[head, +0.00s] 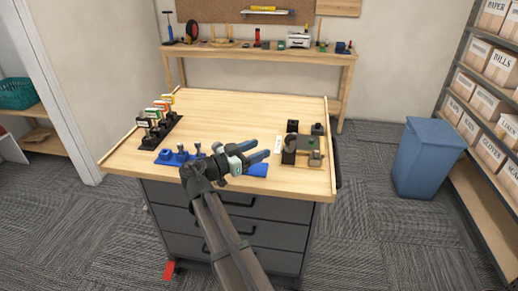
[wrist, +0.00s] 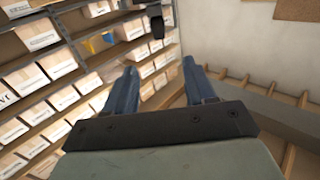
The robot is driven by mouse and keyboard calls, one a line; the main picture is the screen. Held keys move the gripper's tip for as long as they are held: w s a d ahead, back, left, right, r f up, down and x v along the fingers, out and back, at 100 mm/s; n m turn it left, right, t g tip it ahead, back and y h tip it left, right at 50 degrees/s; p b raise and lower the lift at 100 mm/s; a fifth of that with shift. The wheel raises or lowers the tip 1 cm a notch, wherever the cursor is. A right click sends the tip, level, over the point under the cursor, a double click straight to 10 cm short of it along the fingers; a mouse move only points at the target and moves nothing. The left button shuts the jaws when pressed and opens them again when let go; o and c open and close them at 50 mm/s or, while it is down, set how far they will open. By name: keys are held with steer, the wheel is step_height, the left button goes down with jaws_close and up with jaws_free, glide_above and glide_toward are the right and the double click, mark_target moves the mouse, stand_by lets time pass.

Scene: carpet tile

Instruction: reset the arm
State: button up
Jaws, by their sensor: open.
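My gripper (head: 262,158) is above the front part of the wooden workbench top (head: 230,108), its blue fingers pointing right. In the wrist view my gripper (wrist: 165,88) shows two blue fingers spread apart with nothing between them. It is open and empty. My arm reaches up from the bottom of the head view and hides part of the drawers and bench front. A blue holder (head: 172,157) with upright pegs is to the left of my gripper, and a flat blue piece (head: 257,170) lies under the fingers.
A black rack (head: 153,139) with colored-label items stands at the bench's left. Dark fixtures (head: 290,150) stand right of my fingers. A blue bin (head: 424,158) and a shelf of boxes (head: 490,100) are at the right. The bench's back middle is clear.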

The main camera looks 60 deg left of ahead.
stand_by(0.4)
